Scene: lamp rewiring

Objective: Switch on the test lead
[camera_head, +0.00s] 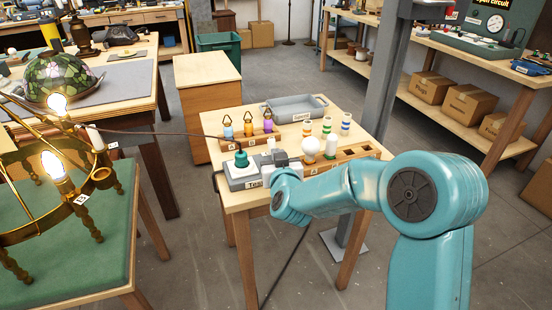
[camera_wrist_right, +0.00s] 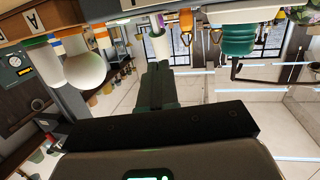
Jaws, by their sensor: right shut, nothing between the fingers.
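The test lead box (camera_head: 243,178), a grey box with a partly readable "Test" label, sits on the small wooden table's near left. A green plug (camera_head: 241,158) stands on it, and also shows in the right wrist view (camera_wrist_right: 239,38). A dark cable runs from the plug left to the brass chandelier (camera_head: 80,198), where two bulbs (camera_head: 57,103) glow. My right gripper (camera_head: 279,158) is shut and empty, over or beside the box's right end. It hides that end, and I cannot tell if it touches a switch. It shows dark in the wrist view (camera_wrist_right: 160,78). My left gripper is out of view.
Behind the box, a wooden rack (camera_head: 247,138) holds coloured looped pieces. A white bulb (camera_head: 311,148) and striped pieces stand right of my gripper, near a wooden tray (camera_head: 360,152). A grey tray (camera_head: 295,108) lies at the table's back.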

